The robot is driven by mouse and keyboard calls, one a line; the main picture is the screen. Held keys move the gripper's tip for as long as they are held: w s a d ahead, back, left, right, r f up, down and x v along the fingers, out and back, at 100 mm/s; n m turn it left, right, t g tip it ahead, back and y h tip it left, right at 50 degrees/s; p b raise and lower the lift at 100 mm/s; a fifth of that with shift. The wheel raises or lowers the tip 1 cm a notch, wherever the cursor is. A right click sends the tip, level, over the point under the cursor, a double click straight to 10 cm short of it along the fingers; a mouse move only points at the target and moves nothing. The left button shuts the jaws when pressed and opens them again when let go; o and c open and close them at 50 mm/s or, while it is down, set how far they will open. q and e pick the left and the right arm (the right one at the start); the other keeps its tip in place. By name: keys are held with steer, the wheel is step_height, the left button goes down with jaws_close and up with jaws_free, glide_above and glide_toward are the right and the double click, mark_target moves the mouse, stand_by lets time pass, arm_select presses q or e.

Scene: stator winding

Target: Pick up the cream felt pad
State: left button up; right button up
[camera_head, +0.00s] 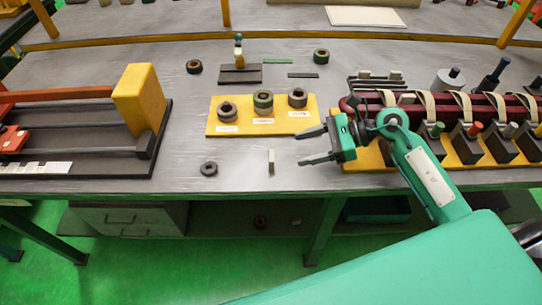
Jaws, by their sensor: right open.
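A small narrow cream piece (271,156), which looks like the felt pad, is on the grey table near the front edge, below the yellow board. It is too small to tell whether it stands or lies flat. My right gripper (303,147) is open, with its two dark fingers pointing left toward the cream piece. The fingertips are a little to the right of the piece and apart from it, with nothing between them. My left gripper is not in view.
A yellow board (246,127) with several ring parts lies behind the cream piece. A dark ring (209,169) lies to its left. A dark red winding fixture (430,107) is at right, and a black frame with a yellow block (139,98) at left. The front middle is mostly clear.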

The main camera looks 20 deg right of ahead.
mark_target(273, 156)
steer(key=shift+x, duration=1.1)
steer(key=shift+w+a+f+p, duration=0.1)
steer(key=shift+w+a+p, duration=0.05)
steer(key=shift+a+p, duration=0.2)
steer(key=shift+w+a+f, duration=0.1)
steer(key=shift+w+a, duration=0.05)
steer(key=shift+a, duration=0.2)
steer(key=p+x, duration=0.1)
steer(key=x, duration=0.3)
steer(key=shift+d+p, duration=0.1)
steer(key=shift+p, duration=0.25)
steer(key=shift+f, duration=0.2)
steer(key=c, duration=1.1)
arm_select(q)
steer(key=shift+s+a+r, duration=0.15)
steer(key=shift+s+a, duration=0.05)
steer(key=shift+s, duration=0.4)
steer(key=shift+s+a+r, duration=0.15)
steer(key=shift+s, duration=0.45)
